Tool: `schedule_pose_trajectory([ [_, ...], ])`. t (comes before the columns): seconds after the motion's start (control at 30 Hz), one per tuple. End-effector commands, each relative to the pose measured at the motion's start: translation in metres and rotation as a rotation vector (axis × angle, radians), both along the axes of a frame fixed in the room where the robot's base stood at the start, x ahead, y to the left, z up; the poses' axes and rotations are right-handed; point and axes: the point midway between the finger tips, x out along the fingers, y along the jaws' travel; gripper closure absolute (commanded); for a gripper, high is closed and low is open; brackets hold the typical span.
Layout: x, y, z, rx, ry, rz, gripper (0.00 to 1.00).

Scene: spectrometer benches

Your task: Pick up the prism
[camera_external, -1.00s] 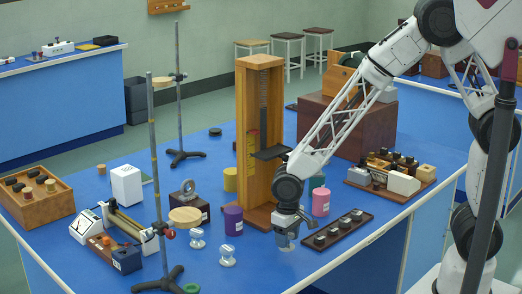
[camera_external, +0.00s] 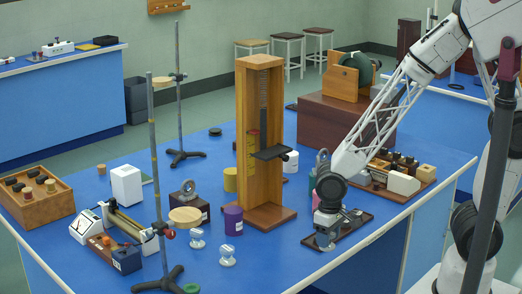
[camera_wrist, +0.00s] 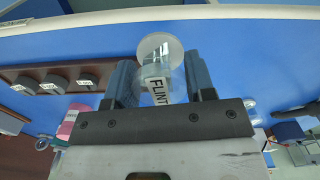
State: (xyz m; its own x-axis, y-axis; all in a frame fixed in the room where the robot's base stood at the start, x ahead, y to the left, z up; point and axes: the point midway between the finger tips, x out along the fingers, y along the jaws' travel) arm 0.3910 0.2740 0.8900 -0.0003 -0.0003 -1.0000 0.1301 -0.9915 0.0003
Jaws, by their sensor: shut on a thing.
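The prism (camera_wrist: 155,72) is a clear glass piece with a round pale disc at its far end and a "FLINT" label. In the wrist view it sits between the two fingers of my gripper (camera_wrist: 160,80), which is shut on it. In the external view my gripper (camera_external: 320,240) points down near the left end of the dark rack, close to the front edge of the bench. The prism is small and mostly hidden there, and I cannot tell its height above the bench.
The dark rack of labelled round pieces (camera_wrist: 48,82) lies beside my gripper. The tall wooden stand (camera_external: 245,130) and purple cylinder (camera_external: 233,221) are to the left. Two small clear-and-white pieces, one nearer the front (camera_external: 227,256), stand on the blue bench. A boxed apparatus (camera_external: 403,183) is behind right.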

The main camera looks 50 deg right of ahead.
Motion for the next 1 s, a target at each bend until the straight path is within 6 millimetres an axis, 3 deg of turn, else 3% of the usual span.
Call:
schedule_pose_trajectory([
  [0.73,-0.001,-0.001,0.001,0.000,0.000,0.000,0.76],
  [1.0,0.020,0.008,0.009,0.001,-0.002,-0.009,0.76],
])
